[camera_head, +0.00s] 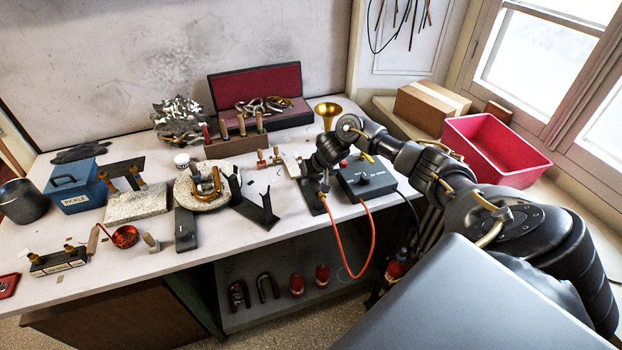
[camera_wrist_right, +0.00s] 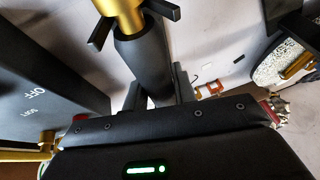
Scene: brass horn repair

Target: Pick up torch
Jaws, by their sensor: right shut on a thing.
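The torch (camera_wrist_right: 150,65) shows in the right wrist view as a dark handle with a brass collar at its top. My right gripper (camera_wrist_right: 160,88) is shut on its dark handle, with the fingers on either side. In the head view my right gripper (camera_head: 299,168) is over the right part of the bench, beside the grey control box (camera_head: 366,180). There the torch is mostly hidden by the gripper and hard to make out. An orange hose (camera_head: 373,245) hangs in a loop over the bench's front edge below the gripper. My left gripper is not in view.
A black angled stand (camera_head: 258,207) is left of the gripper. A brass bell-shaped piece (camera_head: 327,112) and an open red-lined case (camera_head: 255,88) are behind. A round pad (camera_head: 190,197), grey block (camera_head: 135,204) and blue pickle box (camera_head: 75,187) are farther left. A red bin (camera_head: 493,150) is right.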

